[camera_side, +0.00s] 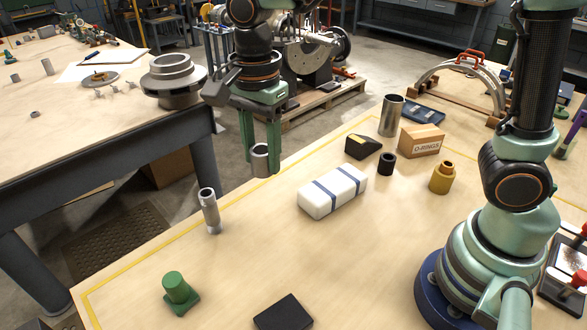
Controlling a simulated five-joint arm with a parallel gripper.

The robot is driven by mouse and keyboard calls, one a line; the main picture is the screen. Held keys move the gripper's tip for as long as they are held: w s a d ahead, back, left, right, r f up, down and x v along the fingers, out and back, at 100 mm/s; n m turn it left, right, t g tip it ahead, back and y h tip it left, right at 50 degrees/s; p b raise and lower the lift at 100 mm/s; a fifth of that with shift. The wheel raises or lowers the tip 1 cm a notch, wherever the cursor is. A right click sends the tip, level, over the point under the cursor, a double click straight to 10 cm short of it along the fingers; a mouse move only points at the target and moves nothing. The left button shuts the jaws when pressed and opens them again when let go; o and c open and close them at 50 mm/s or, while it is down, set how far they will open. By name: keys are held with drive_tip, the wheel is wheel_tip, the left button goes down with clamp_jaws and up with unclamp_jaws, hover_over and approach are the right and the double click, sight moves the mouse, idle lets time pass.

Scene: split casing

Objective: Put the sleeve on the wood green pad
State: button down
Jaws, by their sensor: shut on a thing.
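My gripper (261,148) hangs over the far left part of the wooden bench. It is shut on a short grey metal sleeve (260,162), which looks upright, its open top between the fingers. I cannot tell for sure whether its lower end touches the bench. A green piece (177,292) with a round post on a square foot stands at the front left. It is the only green thing on the bench that could be the pad, and nothing sits on it. The sleeve is well apart from it, farther back and to the right.
A slim metal tube (210,211) stands between the sleeve and the green piece. A white block with blue bands (333,191) lies right of the sleeve. A black flat block (283,313) is at the front. A black ring (387,163) and brass fitting (442,178) stand farther right.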

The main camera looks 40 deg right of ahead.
drive_tip(key=w+a+r, duration=0.3)
drive_tip(key=a+r, duration=0.1)
drive_tip(key=a, duration=0.6)
wheel_tip(320, 180, up, 4)
drive_tip(key=f+m, duration=0.1)
drive_tip(key=m, duration=0.1)
hover_over(172, 279)
wheel_tip(172, 279, down, 19)
drive_tip(key=shift+f, duration=0.2)
drive_tip(key=shift+f, duration=0.15)
drive_tip(key=shift+c, duration=1.8)
unclamp_jaws()
